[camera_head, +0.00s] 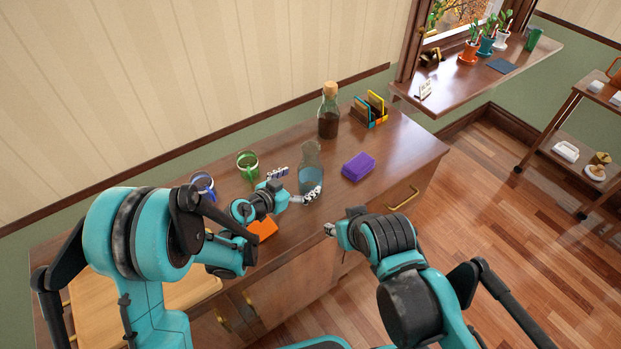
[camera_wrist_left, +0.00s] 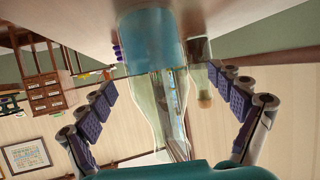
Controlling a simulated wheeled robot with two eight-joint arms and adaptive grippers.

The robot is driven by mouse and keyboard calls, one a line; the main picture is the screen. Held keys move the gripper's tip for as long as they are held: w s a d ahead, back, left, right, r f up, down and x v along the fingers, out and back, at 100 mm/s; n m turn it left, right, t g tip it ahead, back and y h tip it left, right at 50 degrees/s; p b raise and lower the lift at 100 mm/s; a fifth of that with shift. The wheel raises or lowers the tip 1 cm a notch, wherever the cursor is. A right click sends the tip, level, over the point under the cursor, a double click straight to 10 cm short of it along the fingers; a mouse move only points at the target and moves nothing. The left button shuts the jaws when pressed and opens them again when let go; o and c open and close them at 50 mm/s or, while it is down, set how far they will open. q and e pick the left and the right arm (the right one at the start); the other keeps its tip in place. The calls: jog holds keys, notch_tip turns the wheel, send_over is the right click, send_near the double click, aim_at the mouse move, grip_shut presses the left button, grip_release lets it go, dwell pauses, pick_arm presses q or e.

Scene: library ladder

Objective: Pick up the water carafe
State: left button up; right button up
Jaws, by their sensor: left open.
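The water carafe (camera_head: 311,163) is clear glass with blue water in its lower part. It stands upright on the wooden sideboard. My left gripper (camera_head: 296,186) is at the carafe, with one finger on each side of it. In the left wrist view, which is upside down, the carafe (camera_wrist_left: 153,75) lies between the two open fingers (camera_wrist_left: 165,112), with visible gaps on both sides. My right gripper (camera_head: 331,229) hangs in front of the sideboard, away from the carafe; its fingers are mostly hidden by its own arm.
A corked dark bottle (camera_head: 328,115) stands behind the carafe, and a purple block (camera_head: 358,167) lies to its right. An orange item (camera_head: 263,230) lies near the front edge. A desk organizer (camera_head: 370,110) is farther back.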

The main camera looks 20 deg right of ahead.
pick_arm(q)
jog(key=d, duration=0.1)
jog(key=w+d+b, duration=0.1)
jog(key=d, duration=0.1)
jog(key=shift+w+d+f, duration=0.2)
jog(key=shift+w+f, duration=0.1)
jog(key=shift+w, duration=0.1)
jog(key=shift+w+d+f, duration=0.1)
jog(key=shift+w+d, duration=0.15)
jog(key=shift+w, duration=0.05)
jog(key=c, duration=2)
